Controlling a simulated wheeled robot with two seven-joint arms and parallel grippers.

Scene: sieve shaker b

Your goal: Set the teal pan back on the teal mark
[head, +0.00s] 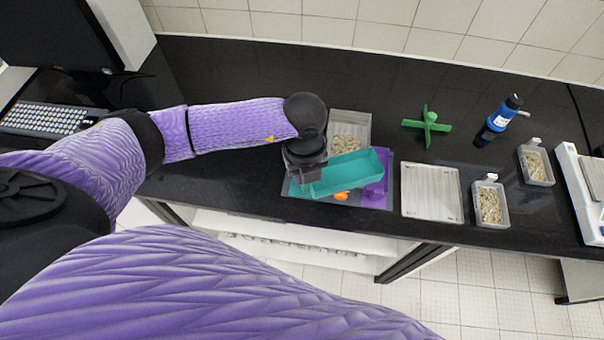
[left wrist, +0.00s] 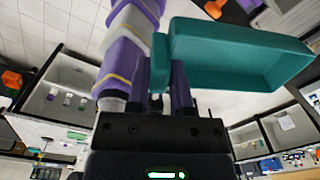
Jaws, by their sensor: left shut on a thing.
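The teal pan (head: 350,171) is a long, open, rectangular tray, seen tilted in the head view. My left gripper (head: 308,172) is shut on its left end; the wrist view shows the fingers (left wrist: 168,88) at the end of the pan (left wrist: 235,60). The pan is over a grey mat on the bench. A teal patch (head: 294,188) shows on the left, just under the gripper; most of it is hidden, and I cannot tell how much of the teal mark it is. I cannot tell whether the pan touches the mat. My right gripper is out of view.
A purple piece (head: 376,190) and an orange piece (head: 341,196) are close beside the pan. A grain-filled tray (head: 350,122) is behind it. A pale tray (head: 431,191), a green cross-shaped piece (head: 428,122), a blue bottle (head: 497,121) and grain containers (head: 491,203) stand to the right.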

